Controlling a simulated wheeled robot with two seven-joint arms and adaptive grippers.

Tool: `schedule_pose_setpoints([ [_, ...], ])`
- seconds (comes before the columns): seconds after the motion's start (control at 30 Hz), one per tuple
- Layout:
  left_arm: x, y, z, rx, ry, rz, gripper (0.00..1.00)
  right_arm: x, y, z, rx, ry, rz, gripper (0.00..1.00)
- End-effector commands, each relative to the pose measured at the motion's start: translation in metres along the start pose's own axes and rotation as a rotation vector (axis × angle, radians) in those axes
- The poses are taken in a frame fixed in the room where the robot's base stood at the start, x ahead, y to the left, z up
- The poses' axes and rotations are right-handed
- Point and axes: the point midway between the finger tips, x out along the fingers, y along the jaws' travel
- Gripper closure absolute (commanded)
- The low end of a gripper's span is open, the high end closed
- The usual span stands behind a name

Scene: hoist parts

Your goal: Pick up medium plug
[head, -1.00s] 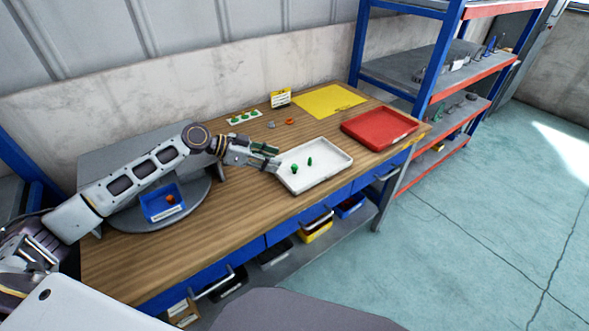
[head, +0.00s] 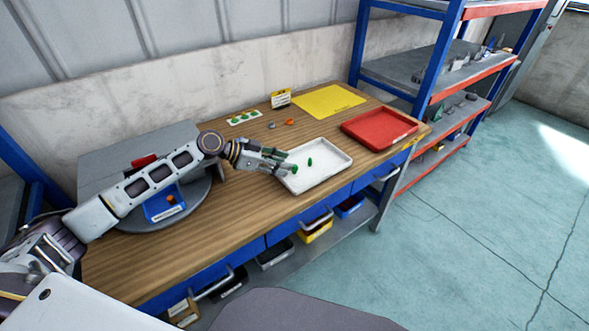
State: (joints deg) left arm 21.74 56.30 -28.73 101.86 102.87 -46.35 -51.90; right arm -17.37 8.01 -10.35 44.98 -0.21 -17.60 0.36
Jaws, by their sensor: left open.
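Two small green plugs lie in the white tray (head: 322,178). The nearer plug (head: 294,169) is at the tray's left side, and the other plug (head: 309,161) lies near its middle. Which one is the medium plug I cannot tell at this size. My left gripper (head: 288,162) is open, reaching over the tray's left edge with its fingertips close to the nearer plug. The fingers partly cover that plug, and whether they touch it is unclear. My right gripper is not in view.
A white card with several green pieces (head: 243,117) lies at the back, near small grey and orange parts (head: 289,122). A yellow sheet (head: 328,100) and red tray (head: 379,128) are to the right. A blue bin (head: 163,204) sits at left beneath my arm.

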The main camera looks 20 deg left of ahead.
Motion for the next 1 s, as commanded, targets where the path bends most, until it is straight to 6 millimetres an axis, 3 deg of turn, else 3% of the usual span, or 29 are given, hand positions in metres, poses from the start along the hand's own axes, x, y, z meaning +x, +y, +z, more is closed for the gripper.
schedule_pose_setpoints([
  [0.4,0.038,-0.001,-0.001,0.001,0.001,-0.001,0.60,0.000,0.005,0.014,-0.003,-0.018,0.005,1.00],
  [0.9,0.040,0.000,0.000,0.001,0.000,-0.001,0.60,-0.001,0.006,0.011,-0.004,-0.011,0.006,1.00],
  [1.0,0.040,0.000,0.000,0.001,0.000,-0.001,0.70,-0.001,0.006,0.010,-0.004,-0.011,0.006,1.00],
])
